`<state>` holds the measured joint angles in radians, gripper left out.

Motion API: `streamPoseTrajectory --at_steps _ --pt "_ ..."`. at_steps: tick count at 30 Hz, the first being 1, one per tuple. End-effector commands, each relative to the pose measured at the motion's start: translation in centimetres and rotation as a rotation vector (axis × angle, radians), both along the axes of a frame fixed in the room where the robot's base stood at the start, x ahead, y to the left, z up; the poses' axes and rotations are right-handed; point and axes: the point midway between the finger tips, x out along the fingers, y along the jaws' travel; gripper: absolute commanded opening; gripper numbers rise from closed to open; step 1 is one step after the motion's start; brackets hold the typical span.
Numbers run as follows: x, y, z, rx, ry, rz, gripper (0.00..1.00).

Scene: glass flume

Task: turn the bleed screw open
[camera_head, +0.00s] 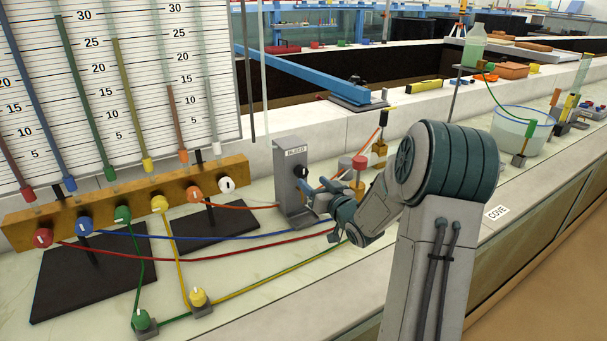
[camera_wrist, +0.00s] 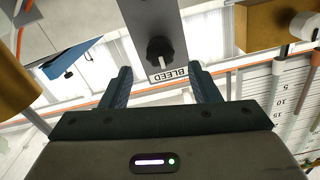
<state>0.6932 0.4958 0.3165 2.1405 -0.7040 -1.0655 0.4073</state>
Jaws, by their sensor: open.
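The bleed screw is a black knob (camera_head: 300,171) on the front of an upright grey bracket (camera_head: 290,200) with a white BLEED label. My gripper (camera_head: 314,190) is in front of the bracket, close to the knob in the head view. In the wrist view its two blue fingers (camera_wrist: 160,80) are spread apart with nothing between them. I cannot tell whether a finger touches the knob.
A wooden manifold bar (camera_head: 130,200) with several coloured knobs stands to the left under the scale board (camera_head: 120,80). Coloured tubes run over the bench around the bracket. A red-topped fitting (camera_head: 359,163) stands just right of my gripper. A clear water tub (camera_head: 522,130) is farther right.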

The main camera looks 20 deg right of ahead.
Motion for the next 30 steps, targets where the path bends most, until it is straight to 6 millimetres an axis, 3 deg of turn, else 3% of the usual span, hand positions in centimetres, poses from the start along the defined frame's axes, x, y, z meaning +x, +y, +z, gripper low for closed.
streamPoseTrajectory --at_steps 3,9,23,27,28,30 --pt "2.5 0.6 0.0 0.000 0.000 0.002 0.56" --pt "5.3 1.1 0.0 0.000 0.000 0.001 0.56" --pt "6.4 1.3 0.0 -0.001 0.001 -0.001 0.56" --pt "6.4 1.3 0.0 -0.001 0.001 -0.001 0.17" --pt "6.4 1.3 0.0 -0.001 0.001 -0.001 0.11" --pt "6.4 1.3 0.0 -0.001 0.001 -0.001 0.12"
